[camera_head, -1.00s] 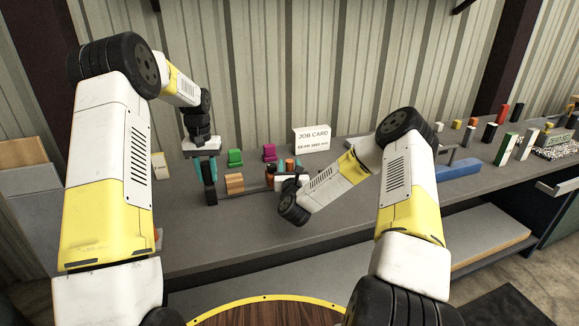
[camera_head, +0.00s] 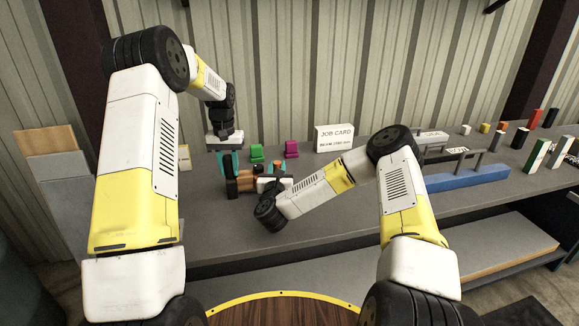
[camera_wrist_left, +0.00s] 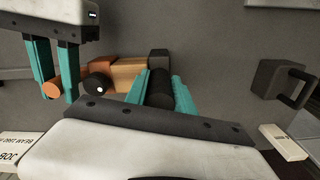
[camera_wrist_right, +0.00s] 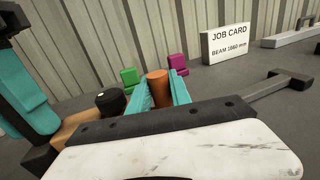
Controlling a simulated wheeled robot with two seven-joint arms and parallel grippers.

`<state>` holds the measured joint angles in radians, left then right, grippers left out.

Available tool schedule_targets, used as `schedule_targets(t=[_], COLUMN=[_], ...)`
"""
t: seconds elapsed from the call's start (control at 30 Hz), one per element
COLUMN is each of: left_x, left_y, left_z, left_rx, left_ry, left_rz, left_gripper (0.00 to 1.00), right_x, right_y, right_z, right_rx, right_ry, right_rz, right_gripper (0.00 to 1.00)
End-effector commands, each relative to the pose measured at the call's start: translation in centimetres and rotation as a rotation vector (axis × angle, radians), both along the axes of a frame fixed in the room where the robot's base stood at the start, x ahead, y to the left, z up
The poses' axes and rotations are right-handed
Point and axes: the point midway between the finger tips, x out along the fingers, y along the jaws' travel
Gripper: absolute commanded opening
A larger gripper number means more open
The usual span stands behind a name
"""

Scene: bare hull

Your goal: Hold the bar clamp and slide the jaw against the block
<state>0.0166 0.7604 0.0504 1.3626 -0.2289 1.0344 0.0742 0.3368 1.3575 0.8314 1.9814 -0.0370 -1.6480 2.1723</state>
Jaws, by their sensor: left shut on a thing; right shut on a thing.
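The bar clamp lies across the bench with its black fixed end (camera_wrist_left: 158,58) and a sliding jaw with an orange upright handle (camera_wrist_right: 157,85). My left gripper (camera_head: 229,163) is shut on the clamp's black upright grip (camera_wrist_left: 160,90). My right gripper (camera_head: 281,168) is shut on the orange handle. The wooden block (camera_wrist_left: 128,72) sits between the black end and an orange-brown jaw piece (camera_wrist_left: 102,70), with no clear gap visible on either side. A black knob (camera_wrist_right: 111,100) stands beside the right gripper's fingers. My wrists partly hide the bar.
Green (camera_head: 257,152) and magenta (camera_head: 292,149) pieces stand behind the clamp, with a white job card (camera_head: 334,138). A blue beam (camera_head: 468,177) and grey handled bars lie to the right. The bench front (camera_head: 215,225) is clear.

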Motion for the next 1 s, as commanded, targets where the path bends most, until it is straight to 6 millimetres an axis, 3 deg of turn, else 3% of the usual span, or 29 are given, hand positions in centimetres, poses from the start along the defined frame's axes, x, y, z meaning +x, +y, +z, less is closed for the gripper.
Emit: schedule_targets(t=[0.27, 0.3, 0.4, 0.77, 1.0], left_x=[0.1, 0.1, 0.1, 0.0, 0.0], left_y=[-0.5, -0.5, -0.5, -0.3, -0.2], left_z=[0.0, 0.0, 0.0, 0.0, 0.0], left_rx=[-0.005, -0.005, -0.005, -0.004, -0.003], left_ry=[-0.003, -0.003, -0.003, -0.002, -0.002], left_rz=[-0.007, -0.007, -0.006, -0.003, -0.002], left_gripper=[0.00, 0.00, 0.00, 0.00, 0.00], right_x=[-0.1, -0.1, -0.1, -0.7, -5.0], right_y=[0.4, 0.4, 0.3, 0.2, 0.5], right_z=[0.1, 0.1, 0.0, -0.1, -0.1], right_rx=[0.001, 0.001, 0.001, 0.000, 0.002], right_ry=[0.000, 0.000, 0.000, 0.002, 0.005], right_rz=[0.009, 0.008, 0.007, 0.005, 0.007], right_gripper=[0.00, 0.32, 0.46, 0.46, 0.46])
